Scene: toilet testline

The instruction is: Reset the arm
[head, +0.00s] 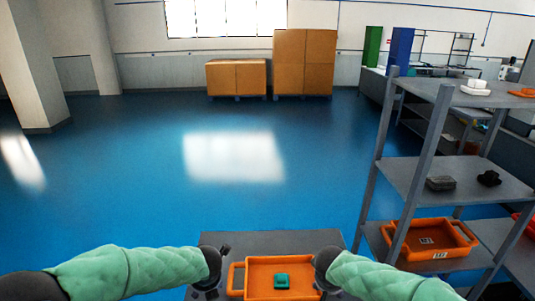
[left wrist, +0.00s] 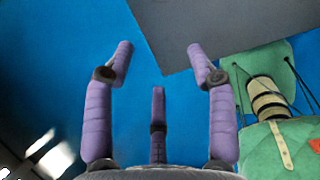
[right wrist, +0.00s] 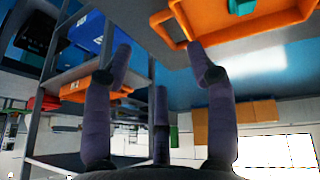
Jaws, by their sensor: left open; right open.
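My two arms reach in from the lower left and lower right of the head view, with the hands on either side of an orange tray (head: 258,265). My left gripper (left wrist: 160,52) is open and empty, with blue floor and part of a grey surface beyond its purple fingers. My right gripper (right wrist: 158,52) is open with nothing between its fingers. The orange tray also shows beyond its fingertips in the right wrist view (right wrist: 238,46). In the head view the fingers of both grippers are largely hidden.
The tray, holding a small teal block (head: 281,281), is over a grey tabletop (head: 270,242). A grey shelf rack (head: 415,180) stands close on the right, with another orange crate (head: 432,256) on its lower shelf. Open blue floor lies ahead, with cardboard boxes (head: 304,62) at the far wall.

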